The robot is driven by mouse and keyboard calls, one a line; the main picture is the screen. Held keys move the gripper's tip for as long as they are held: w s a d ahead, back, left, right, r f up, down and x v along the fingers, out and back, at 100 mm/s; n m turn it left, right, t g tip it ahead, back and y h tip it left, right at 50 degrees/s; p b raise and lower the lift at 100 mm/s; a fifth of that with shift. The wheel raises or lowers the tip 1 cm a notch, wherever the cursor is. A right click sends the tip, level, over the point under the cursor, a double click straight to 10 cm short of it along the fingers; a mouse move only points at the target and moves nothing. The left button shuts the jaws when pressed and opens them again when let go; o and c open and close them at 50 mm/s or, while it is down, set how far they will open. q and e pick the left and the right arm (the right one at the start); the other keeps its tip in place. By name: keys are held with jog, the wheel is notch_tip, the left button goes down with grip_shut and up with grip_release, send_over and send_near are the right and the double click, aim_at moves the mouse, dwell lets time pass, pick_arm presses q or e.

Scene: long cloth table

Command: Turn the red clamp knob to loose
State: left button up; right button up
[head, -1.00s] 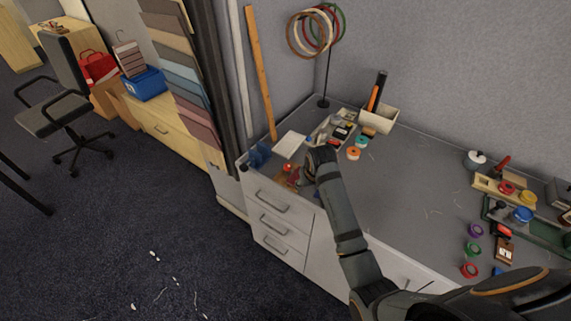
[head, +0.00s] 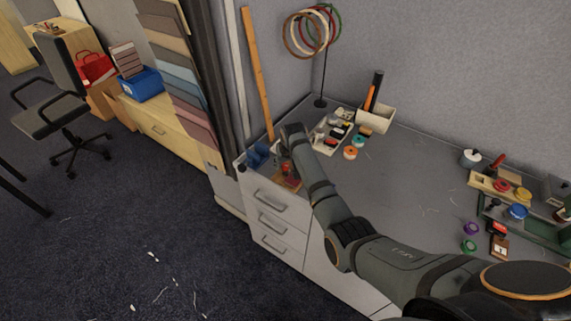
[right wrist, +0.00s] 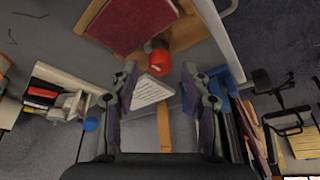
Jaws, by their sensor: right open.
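The red clamp knob (head: 287,169) stands on a small wooden base (head: 292,183) at the table's left front corner. In the right wrist view the red knob (right wrist: 158,60) shows as a short cylinder just beyond the fingertips, beside a larger dark red piece (right wrist: 130,24) on wood. My right gripper (head: 281,152) is above and just behind the knob in the head view. In the right wrist view my right gripper (right wrist: 161,78) is open, its fingers apart with nothing held between them. My left gripper is not in view.
A blue container (head: 258,154) stands left of the gripper, near the table's edge. A white tray of small parts (head: 334,134) lies to the right. A white card (right wrist: 152,92) and wooden strip (right wrist: 163,128) lie beyond the fingers. The table's middle (head: 410,180) is mostly clear.

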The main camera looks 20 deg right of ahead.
jog(key=shift+w+f, duration=0.2)
jog(key=shift+f, duration=0.4)
grip_shut()
